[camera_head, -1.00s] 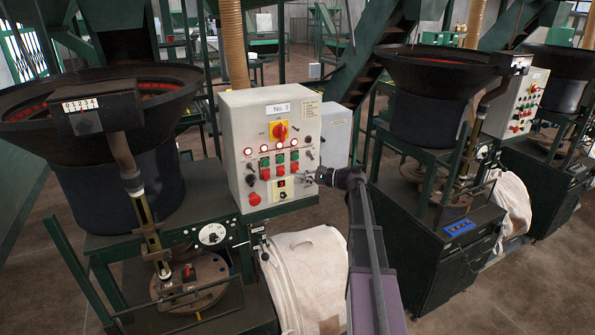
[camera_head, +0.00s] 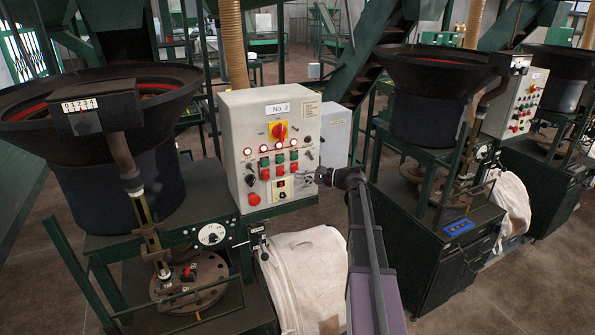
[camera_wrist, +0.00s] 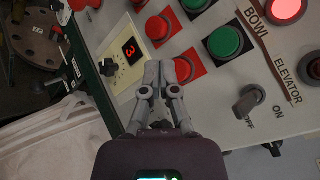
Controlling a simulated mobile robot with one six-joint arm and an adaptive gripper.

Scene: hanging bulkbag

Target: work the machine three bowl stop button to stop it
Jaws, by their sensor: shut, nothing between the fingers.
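The No. 3 machine's control panel (camera_head: 270,112) stands left of centre in the head view. In the wrist view, the red bowl button (camera_wrist: 194,62) sits below the green one (camera_wrist: 224,42) in the column labelled BOWL. In the head view, this red button (camera_head: 294,167) is at the right of its row. My gripper (camera_head: 303,180) is shut and empty, with its tips low at the panel's right. In the wrist view, the gripper tips (camera_wrist: 168,68) overlap the left side of the red button. I cannot tell whether they touch it.
A lit number display (camera_wrist: 130,50) and another red button (camera_wrist: 157,27) lie close to the tips. A selector switch (camera_wrist: 249,101) is to their right. A white bag (camera_head: 305,270) hangs below the panel. A second bowl machine (camera_head: 432,100) stands to the right.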

